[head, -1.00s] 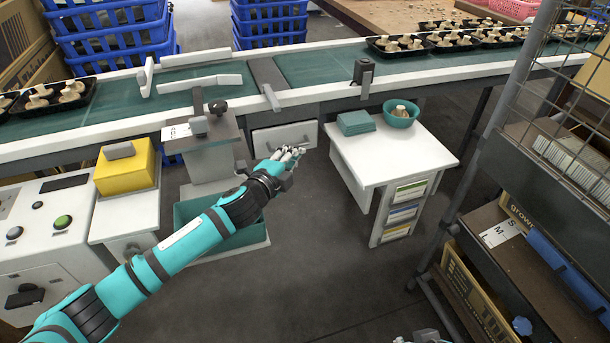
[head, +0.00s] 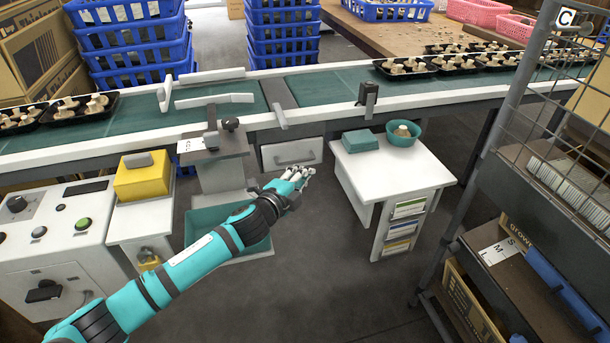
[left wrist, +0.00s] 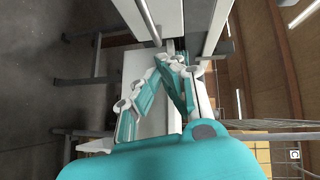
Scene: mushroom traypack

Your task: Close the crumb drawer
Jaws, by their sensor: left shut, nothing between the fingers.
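The crumb drawer seems to be the pale front with a bar handle (head: 292,156) under the conveyor, in the middle of the head view. Its front looks close to flush with its housing, but I cannot tell if a gap remains. My left gripper (head: 309,173) is shut and empty, just in front of and below the drawer's right part. Contact with the drawer cannot be made out. In the left wrist view the left fingers (left wrist: 173,62) are together near pale panels and a grey bar.
A white side table (head: 400,172) with a teal bowl (head: 403,140) and a teal box (head: 360,141) stands right of the drawer. A wire rack (head: 540,190) fills the right. The floor between is clear.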

